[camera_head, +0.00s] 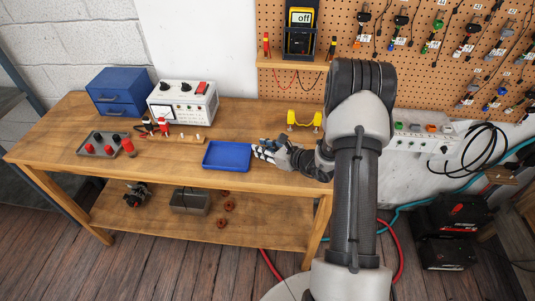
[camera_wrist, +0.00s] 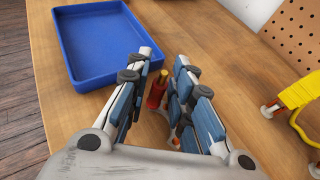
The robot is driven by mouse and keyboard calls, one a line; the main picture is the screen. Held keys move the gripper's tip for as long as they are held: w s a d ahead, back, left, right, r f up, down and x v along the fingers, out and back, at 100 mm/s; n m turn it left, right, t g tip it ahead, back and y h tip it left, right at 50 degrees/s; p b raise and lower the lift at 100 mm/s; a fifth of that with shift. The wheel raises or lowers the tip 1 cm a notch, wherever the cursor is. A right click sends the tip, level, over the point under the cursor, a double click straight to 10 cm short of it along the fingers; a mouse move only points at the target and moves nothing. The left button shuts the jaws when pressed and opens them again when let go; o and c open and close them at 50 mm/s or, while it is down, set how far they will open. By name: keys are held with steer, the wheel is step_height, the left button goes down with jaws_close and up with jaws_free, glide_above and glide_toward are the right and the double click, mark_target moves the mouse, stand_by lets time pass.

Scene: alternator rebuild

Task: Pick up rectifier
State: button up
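My gripper (camera_wrist: 165,62) is open, with its two blue-padded fingers apart, low over the wooden bench. Between the fingers in the wrist view is a part with a red post and brass top (camera_wrist: 157,90) and a pale base. The fingers hide much of it, and I cannot tell for certain that it is the rectifier. No contact with the fingers is clear. In the head view my gripper (camera_head: 263,152) is just right of the blue tray, and the part is not distinguishable there.
The empty blue tray (camera_head: 227,156) is beside my gripper. A yellow part with red feet (camera_head: 304,119) stands toward the pegboard. A white meter box (camera_head: 183,101), a blue drawer unit (camera_head: 122,92) and a grey tray of red and black parts (camera_head: 103,144) are at left.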

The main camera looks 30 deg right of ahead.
jaws_close()
stand_by(0.3)
